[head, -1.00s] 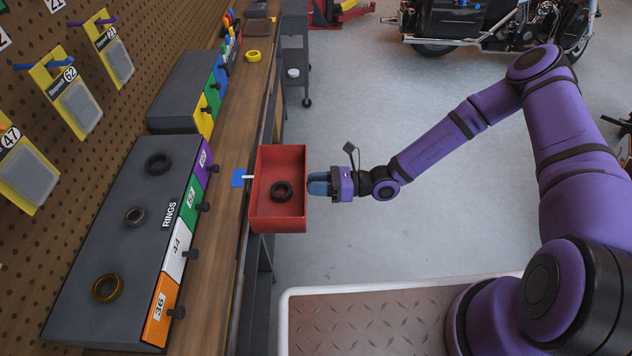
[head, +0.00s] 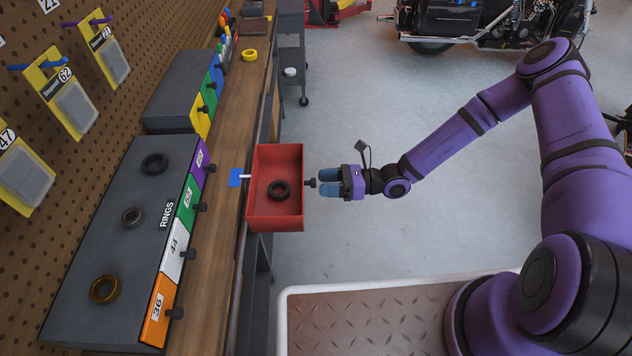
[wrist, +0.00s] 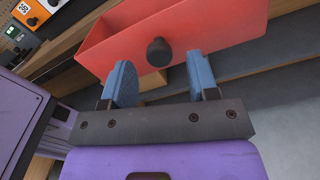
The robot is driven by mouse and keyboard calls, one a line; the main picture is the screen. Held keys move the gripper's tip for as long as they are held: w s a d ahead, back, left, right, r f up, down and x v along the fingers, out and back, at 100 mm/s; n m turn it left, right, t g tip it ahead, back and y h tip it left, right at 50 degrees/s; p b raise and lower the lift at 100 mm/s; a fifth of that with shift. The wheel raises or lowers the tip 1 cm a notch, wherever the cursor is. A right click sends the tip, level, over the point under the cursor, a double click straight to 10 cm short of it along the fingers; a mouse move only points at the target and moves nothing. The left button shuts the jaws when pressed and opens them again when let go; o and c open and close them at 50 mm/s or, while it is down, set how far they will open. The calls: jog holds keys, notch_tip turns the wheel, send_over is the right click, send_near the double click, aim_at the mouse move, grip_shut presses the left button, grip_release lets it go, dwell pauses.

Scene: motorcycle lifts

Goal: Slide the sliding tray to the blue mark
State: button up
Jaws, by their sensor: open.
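The sliding tray (head: 291,162) is a red open box at the bench's front edge, with a black ring (head: 278,190) lying inside. A black knob (head: 310,183) sticks out of its right side. The blue mark (head: 236,178) is on the bench edge, and a white pointer (head: 245,176) on the tray's left side lines up with it. My gripper (head: 324,183) is open just right of the knob, its blue fingers apart and empty. In the wrist view the knob (wrist: 159,52) stands ahead of and between the open fingertips (wrist: 160,68), clear of both.
A dark ring rack (head: 110,240) with coloured number labels stands on the wooden bench (head: 215,245) at left. A yellow ring (head: 250,55) lies farther back. A pegboard is behind. The floor right of the tray is clear, with a motorcycle (head: 480,25) at the back.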

jog(key=d, duration=0.7)
jog(key=shift+s+d, duration=0.15)
jog(key=s+d+r+n+g+h, duration=0.1)
jog(key=s+d+r+n+h, duration=0.25)
jog(key=r, duration=0.55)
jog(key=d+r+n+g+h, duration=0.1)
jog(key=d+r+n+h, duration=0.2)
jog(key=r+n+h, duration=0.35)
jog(key=s+d+r+n+g+h, duration=0.1)
jog(key=d+r+n+h, duration=0.3)
jog(key=r, duration=0.8)
jog(key=s+d+r+n+t+h, duration=0.2)
jog(key=s+d+r+n+t, duration=0.1)
jog(key=s+r, duration=0.5)
jog(key=s+d+r+n+t+h, duration=0.2)
jog(key=s+d+r+n+t, duration=0.1)
jog(key=s+r, duration=0.5)
notch_tip(320, 180, up, 3)
jog(key=shift+s+r+n+t, duration=0.1)
jog(key=shift+s+n+t, duration=0.25)
jog(key=shift+n+t, duration=0.5)
